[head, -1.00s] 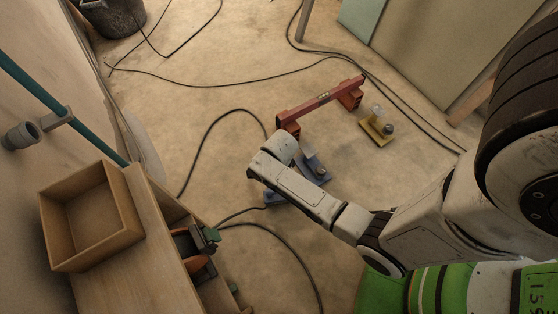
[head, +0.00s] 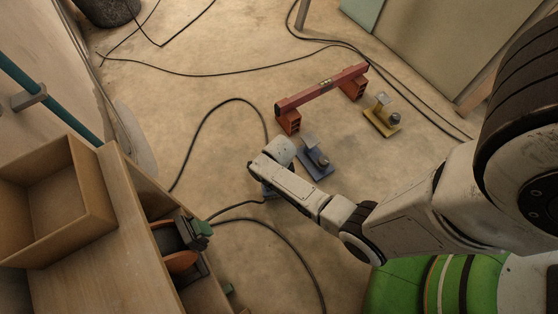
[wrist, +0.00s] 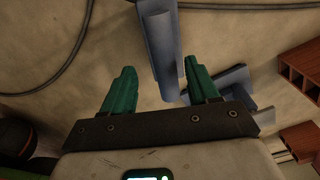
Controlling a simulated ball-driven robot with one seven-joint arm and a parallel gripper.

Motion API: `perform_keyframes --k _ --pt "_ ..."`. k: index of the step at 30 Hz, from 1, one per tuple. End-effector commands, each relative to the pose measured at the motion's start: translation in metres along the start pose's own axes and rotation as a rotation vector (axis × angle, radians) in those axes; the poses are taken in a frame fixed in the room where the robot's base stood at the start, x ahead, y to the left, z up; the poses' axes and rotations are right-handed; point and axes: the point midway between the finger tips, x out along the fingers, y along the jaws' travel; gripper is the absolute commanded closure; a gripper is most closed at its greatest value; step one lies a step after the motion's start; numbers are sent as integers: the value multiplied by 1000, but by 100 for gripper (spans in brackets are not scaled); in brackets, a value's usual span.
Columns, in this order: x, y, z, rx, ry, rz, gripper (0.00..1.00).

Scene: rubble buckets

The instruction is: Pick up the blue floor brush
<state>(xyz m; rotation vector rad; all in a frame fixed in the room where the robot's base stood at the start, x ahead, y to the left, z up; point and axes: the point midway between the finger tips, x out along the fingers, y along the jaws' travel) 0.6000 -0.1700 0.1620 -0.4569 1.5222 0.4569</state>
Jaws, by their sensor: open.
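In the wrist view, a long blue piece (wrist: 160,50) stands out between and beyond my gripper's fingertips; I take it for part of the blue floor brush. My gripper (wrist: 160,68) has two green fingers, spread apart, and no clear hold on it shows. A second blue shape (wrist: 232,80) lies right of the right finger, partly hidden. In the head view, a blue tool (head: 318,165) with a flat base and dark knob lies on the floor right of my wrist. A blue bit (head: 268,191) shows below the wrist, which hides the fingers there.
A red level (head: 322,87) rests on bricks (head: 288,120). A yellow tool (head: 381,120) lies to their right. Black cables (head: 232,103) cross the floor. A wooden bench (head: 120,240) with an open box (head: 95,200) stands at left. Panels (head: 440,40) lean at upper right.

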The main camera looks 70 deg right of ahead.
Motion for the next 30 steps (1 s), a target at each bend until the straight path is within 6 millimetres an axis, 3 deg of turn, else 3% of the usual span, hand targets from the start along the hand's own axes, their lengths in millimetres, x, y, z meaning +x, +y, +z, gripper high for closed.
perform_keyframes --k 9,19,30 --pt "42 -6 2 0 0 0 40" --pt "45 -6 1 -1 0 -1 40" --pt "45 -6 1 -1 0 0 76"
